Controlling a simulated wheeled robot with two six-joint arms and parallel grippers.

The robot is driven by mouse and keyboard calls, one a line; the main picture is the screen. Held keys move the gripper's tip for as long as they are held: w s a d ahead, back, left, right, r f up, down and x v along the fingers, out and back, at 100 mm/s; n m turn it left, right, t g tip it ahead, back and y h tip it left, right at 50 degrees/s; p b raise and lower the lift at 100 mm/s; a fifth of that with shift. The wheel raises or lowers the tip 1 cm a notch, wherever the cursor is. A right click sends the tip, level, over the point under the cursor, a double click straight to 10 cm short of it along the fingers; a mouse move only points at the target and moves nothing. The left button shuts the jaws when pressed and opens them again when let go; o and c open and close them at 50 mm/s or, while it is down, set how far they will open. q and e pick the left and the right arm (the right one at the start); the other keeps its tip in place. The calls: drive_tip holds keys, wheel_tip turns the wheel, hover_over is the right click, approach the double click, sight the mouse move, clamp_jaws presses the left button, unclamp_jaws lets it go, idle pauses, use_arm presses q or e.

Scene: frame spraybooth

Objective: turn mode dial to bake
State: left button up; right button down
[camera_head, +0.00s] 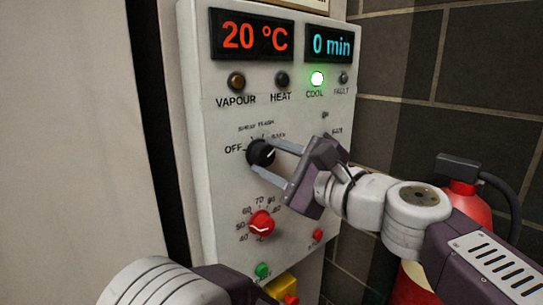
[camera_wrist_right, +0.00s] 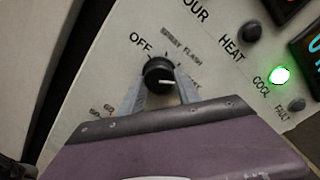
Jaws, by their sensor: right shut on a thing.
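The mode dial (camera_head: 261,153) is a round black knob with a white pointer line on the grey control panel. OFF is printed to its left, with small labels above it. My right gripper (camera_head: 263,162) is shut on the dial, one finger on either side. In the right wrist view the dial (camera_wrist_right: 159,76) sits between the fingertips, its pointer aimed right, towards a label partly hidden by a finger that appears to be BAKE. My left gripper (camera_head: 228,287) shows as a dark purple part at the bottom; its jaws cannot be made out.
A red temperature dial (camera_head: 262,223) is below the mode dial, with a green button (camera_head: 262,270) and a red button (camera_head: 318,235) lower. The COOL lamp (camera_head: 317,79) glows green under the displays reading 20 °C and 0 min. A red extinguisher (camera_head: 468,205) stands at right.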

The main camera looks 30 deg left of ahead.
drive_tip(key=shift+m, duration=0.7)
drive_tip(key=shift+f, duration=0.1)
drive_tip(key=c, duration=0.9)
unclamp_jaws()
drive_tip(key=b+v, duration=0.1)
drive_tip(key=v, duration=0.8)
